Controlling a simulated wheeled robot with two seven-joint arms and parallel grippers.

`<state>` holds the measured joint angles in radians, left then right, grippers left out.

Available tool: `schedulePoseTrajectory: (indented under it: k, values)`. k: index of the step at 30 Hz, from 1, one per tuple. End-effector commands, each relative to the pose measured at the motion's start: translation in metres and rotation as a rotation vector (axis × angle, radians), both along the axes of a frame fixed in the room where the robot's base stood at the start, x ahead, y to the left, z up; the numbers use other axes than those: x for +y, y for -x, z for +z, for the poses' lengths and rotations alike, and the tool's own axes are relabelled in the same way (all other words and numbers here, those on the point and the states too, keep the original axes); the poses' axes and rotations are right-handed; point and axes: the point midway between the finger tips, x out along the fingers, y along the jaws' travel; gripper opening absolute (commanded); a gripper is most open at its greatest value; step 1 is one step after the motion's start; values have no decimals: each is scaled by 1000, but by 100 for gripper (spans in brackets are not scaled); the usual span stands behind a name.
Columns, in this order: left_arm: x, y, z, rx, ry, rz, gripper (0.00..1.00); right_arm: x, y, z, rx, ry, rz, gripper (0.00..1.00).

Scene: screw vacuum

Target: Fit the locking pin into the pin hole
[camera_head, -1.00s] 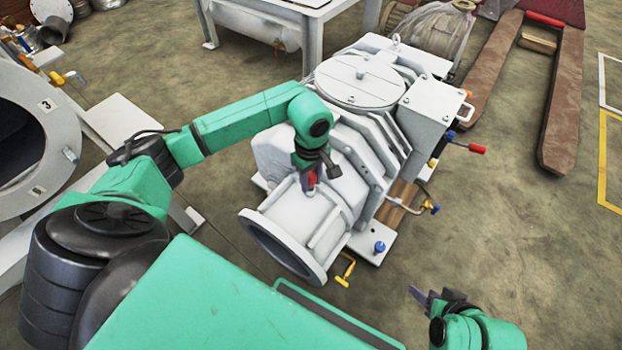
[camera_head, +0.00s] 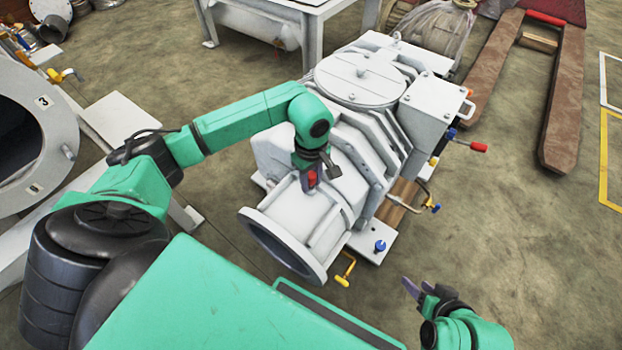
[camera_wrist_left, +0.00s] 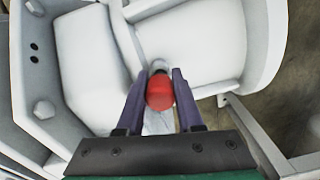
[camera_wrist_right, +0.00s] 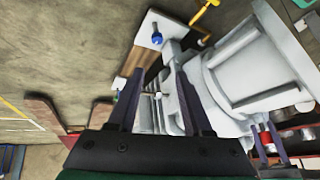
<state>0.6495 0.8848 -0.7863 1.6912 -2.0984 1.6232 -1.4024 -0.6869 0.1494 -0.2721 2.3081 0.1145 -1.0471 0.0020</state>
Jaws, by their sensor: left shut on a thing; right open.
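The locking pin has a red knob (camera_wrist_left: 160,92). My left gripper (camera_wrist_left: 159,80) is shut on it, with a finger on each side of the knob. In the head view the red knob (camera_head: 312,177) and my left gripper (camera_head: 311,184) are at the neck of the white vacuum machine (camera_head: 290,158), above its round flange. Below the knob a small dark round part shows at the white surface; the pin's shank and hole are hidden, so I cannot tell how deep it sits. My right gripper (camera_wrist_right: 156,75) is open and empty, in front of the machine at lower right.
A blue-knobbed pin (camera_head: 380,246) stands on the machine's white foot plate. A yellow crank handle (camera_head: 346,268) sticks out near the flange. A red-tipped lever (camera_head: 478,147) projects at the right. A brown pallet jack (camera_head: 562,110) stands behind.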

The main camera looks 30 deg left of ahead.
Motion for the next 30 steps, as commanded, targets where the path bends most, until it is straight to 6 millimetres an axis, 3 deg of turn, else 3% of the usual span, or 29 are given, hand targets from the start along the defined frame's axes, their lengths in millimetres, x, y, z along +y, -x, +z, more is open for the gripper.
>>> schedulePoseTrajectory:
  k: [3, 4, 6, 16, 20, 23, 30]
  values:
    - [0, 0, -2, 0, 0, 0, 0, 3, -1, -3, -11, -9, 1, 50]
    - [0, 0, -2, 0, 0, 0, 43, 3, -1, -2, -12, -9, 1, 50]
    - [0, 0, -2, 0, 0, 0, 70, 2, -1, -2, -12, -9, 1, 50]
    - [0, 0, 0, 0, 0, 0, 70, 2, -1, -1, -10, -7, 0, 50]
    - [0, -1, 12, -3, 1, 0, 70, -4, 1, 5, 17, 12, -2, 50]
    - [0, -1, 33, -4, 0, -1, 70, -15, 7, 13, 67, 47, -8, 50]
    - [0, -1, 102, -5, -1, 0, 70, -52, 32, 44, 248, 157, -37, 50]
